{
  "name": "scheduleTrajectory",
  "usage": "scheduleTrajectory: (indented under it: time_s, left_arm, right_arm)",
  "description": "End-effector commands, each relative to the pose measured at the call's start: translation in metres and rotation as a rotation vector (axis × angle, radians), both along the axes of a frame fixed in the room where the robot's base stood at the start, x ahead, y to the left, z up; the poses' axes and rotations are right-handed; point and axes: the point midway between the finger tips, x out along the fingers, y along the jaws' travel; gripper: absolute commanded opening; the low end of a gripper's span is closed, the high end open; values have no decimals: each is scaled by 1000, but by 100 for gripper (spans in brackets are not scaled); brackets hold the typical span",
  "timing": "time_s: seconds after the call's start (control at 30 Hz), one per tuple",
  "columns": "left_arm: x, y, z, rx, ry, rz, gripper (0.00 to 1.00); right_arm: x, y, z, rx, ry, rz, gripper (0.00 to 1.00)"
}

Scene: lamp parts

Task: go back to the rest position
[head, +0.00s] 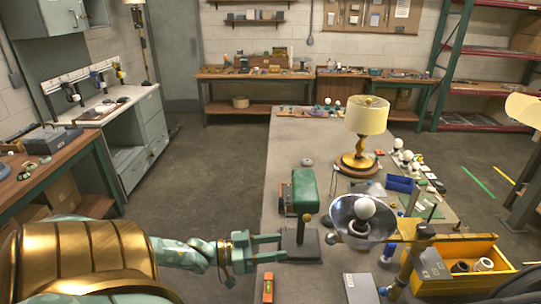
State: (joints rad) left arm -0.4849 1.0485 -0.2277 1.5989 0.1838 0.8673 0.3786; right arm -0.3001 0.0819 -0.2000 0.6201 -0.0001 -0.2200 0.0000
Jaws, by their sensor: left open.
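My left arm comes in from the lower left, and its teal gripper (283,248) is open. Its two fingers point right at the dark base (306,247) of a green-shaded lamp (303,190). The fingertips are at the base's left side; I cannot tell whether they touch it. The lamp stands upright on the grey worktable (240,215). My right gripper does not show.
A brass lamp with a cream shade (367,115) stands farther back. A metal reflector with a bulb (364,209) and a yellow crate (470,284) are at the right. An orange level (268,287) lies near the front. Side benches (60,180) stand at the left.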

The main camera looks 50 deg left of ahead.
Motion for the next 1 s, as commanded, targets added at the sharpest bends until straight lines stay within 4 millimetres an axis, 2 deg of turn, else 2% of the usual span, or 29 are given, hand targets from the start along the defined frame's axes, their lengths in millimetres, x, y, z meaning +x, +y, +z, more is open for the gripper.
scheduleTrajectory:
  time_s: [0.13, 0.77, 0.87, 0.97, 1.0]
  left_arm:
    - [-6, 4, 0, 1, -1, 0, 51]
    - [-5, 4, -4, 39, 1, 3, 51]
    - [-6, 15, -26, 182, 38, 22, 51]
    - [-14, 46, -65, 374, 116, 70, 51]
    - [-20, 59, -85, 445, 154, 95, 51]
  right_arm:
    - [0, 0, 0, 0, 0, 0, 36]
    - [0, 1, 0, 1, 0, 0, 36]
    - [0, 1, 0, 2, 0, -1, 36]
    - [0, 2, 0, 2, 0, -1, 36]
    - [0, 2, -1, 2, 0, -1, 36]
